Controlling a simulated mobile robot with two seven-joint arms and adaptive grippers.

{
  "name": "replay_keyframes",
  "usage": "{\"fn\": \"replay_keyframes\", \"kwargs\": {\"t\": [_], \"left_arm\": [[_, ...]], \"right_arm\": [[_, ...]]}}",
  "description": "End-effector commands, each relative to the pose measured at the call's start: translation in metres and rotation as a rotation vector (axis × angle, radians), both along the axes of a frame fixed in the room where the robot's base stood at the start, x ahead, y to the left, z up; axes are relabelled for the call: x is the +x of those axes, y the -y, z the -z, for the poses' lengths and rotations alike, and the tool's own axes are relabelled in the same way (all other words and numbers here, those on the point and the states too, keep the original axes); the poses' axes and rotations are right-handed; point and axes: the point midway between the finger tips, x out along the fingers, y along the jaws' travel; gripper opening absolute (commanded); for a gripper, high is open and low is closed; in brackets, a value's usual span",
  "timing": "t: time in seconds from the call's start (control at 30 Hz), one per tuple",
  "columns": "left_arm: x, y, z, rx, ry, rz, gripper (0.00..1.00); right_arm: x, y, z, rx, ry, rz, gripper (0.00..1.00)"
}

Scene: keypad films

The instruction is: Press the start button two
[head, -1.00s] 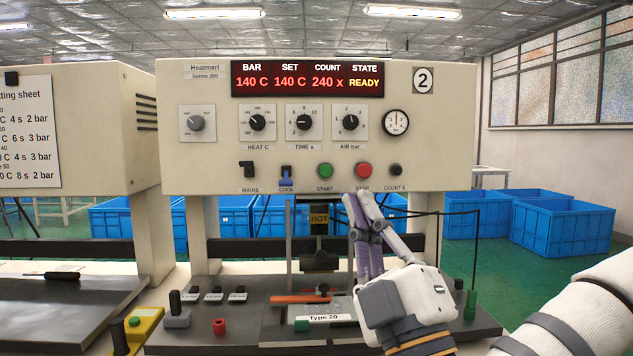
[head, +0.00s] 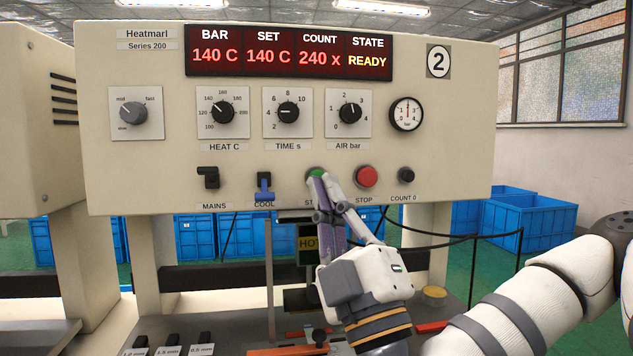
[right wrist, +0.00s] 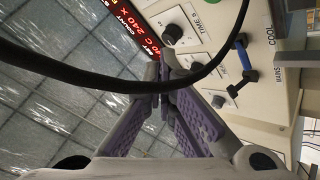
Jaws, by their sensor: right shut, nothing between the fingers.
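The machine panel marked 2 (head: 466,130) faces me. Its green START button (head: 315,172) shows only as a small green top edge, because my right gripper covers the rest and part of its label. My right gripper (head: 322,181) is shut and empty, its fingertips pointing up at that button. I cannot tell whether the tips touch it. The display (head: 288,51) reads READY and COUNT 240. My left gripper is out of view.
The red STOP button (head: 366,177) is just right of the fingers, with the black COUNT 0 button (head: 406,175) beyond. The blue COOL switch (head: 264,186) and black MAINS switch (head: 208,177) are to the left. A dark cable crosses the wrist view.

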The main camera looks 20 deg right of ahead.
Motion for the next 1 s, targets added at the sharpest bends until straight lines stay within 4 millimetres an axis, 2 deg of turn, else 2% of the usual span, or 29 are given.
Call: {"fn": "replay_keyframes", "kwargs": {"t": [0.03,0.3,0.5,1.0], "left_arm": [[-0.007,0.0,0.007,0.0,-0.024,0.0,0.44],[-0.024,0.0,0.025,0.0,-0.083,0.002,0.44],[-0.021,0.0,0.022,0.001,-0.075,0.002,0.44],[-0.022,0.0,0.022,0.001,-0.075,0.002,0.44]], "right_arm": [[0.01,0.003,0.008,0.001,-0.012,0.003,0.0],[0.049,0.014,0.008,0.001,-0.011,0.004,0.0],[0.066,0.017,0.002,-0.001,-0.004,0.002,0.0],[0.072,0.019,0.002,0.0,-0.005,0.001,0.0]]}}
